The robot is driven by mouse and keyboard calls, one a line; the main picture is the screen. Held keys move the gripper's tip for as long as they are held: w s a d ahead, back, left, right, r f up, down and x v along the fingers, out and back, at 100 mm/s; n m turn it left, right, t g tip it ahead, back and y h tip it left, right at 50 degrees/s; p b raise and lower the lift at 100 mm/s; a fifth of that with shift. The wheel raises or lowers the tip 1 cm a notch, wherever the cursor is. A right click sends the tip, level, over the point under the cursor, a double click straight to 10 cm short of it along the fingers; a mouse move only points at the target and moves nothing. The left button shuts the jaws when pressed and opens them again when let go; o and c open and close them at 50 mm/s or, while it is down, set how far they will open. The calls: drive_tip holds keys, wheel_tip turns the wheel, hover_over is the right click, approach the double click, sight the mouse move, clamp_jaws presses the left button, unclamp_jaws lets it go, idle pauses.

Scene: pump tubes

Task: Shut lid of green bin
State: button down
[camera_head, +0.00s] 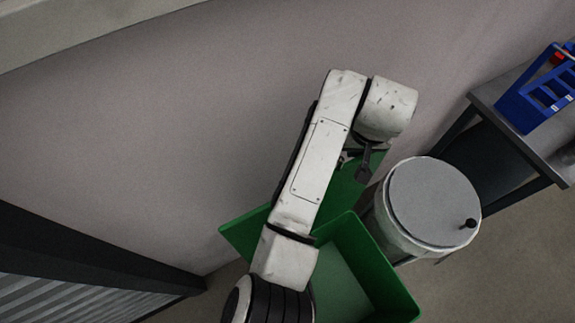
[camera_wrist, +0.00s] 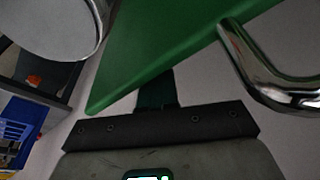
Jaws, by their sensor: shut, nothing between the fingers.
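The green bin (camera_head: 388,271) stands open at the bottom middle of the head view, partly hidden by my arm. Its green lid (camera_head: 345,190) is raised on the wall side, and my arm crosses in front of it. In the wrist view the lid (camera_wrist: 165,40) fills the upper middle as a slanting green panel. My gripper (camera_head: 363,168) is at the lid's upper right edge, shut and empty. In the wrist view my gripper's dark fingers (camera_wrist: 156,88) reach up to the lid's edge, which seems to hide their tips. I cannot tell whether they touch.
A round white bin with a grey lid (camera_head: 420,200) stands close to the right of the green bin. A table (camera_head: 490,95) with a blue rack (camera_head: 535,100) is at the right. The wall (camera_head: 180,130) is behind. A chrome bar (camera_wrist: 270,90) shows at the wrist view's right.

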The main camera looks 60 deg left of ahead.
drive_tip(key=d+p, duration=0.5)
drive_tip(key=d, duration=0.6)
drive_tip(key=shift+s+r+p, duration=0.3)
drive_tip(key=shift+s+r, duration=0.05)
drive_tip(key=shift+s, duration=0.1)
drive_tip(key=w+a+v, duration=0.1)
drive_tip(key=a+v, duration=0.1)
drive_tip(key=v, duration=0.9)
drive_tip(key=shift+w+r, duration=0.25)
drive_tip(key=shift+r, duration=0.4)
